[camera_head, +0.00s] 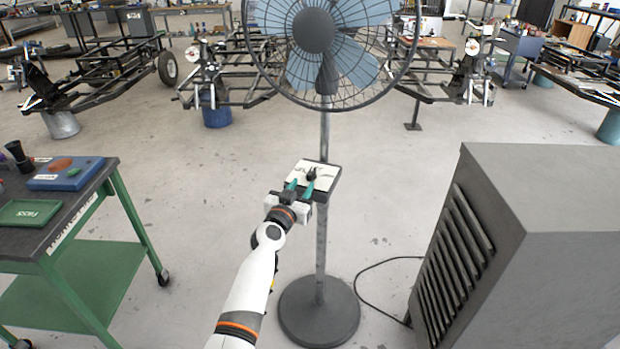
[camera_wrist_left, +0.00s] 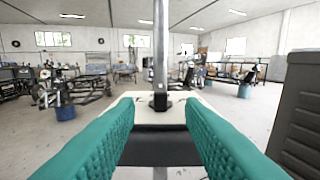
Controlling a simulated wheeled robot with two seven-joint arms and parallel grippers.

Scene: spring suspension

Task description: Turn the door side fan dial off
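The pedestal fan (camera_head: 323,130) stands upright in the middle of the head view. A box with a white top panel (camera_head: 325,172) is fixed to its pole. A small black dial (camera_head: 311,174) stands up from that panel; the markings around it are too small to read. My left gripper (camera_head: 300,187) is open, with its teal fingers over the near edge of the panel, pointing at the dial. In the left wrist view the dial (camera_wrist_left: 160,101) shows between and beyond the fingertips, and neither finger is seen touching it. My right gripper is not in view.
A grey louvred cabinet (camera_head: 545,200) stands at right, with a black cable on the floor beside it. A green-framed cart (camera_head: 100,250) with trays stands at left. The fan's round base (camera_head: 335,320) rests on open floor. Vehicle frames (camera_head: 100,70) stand behind.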

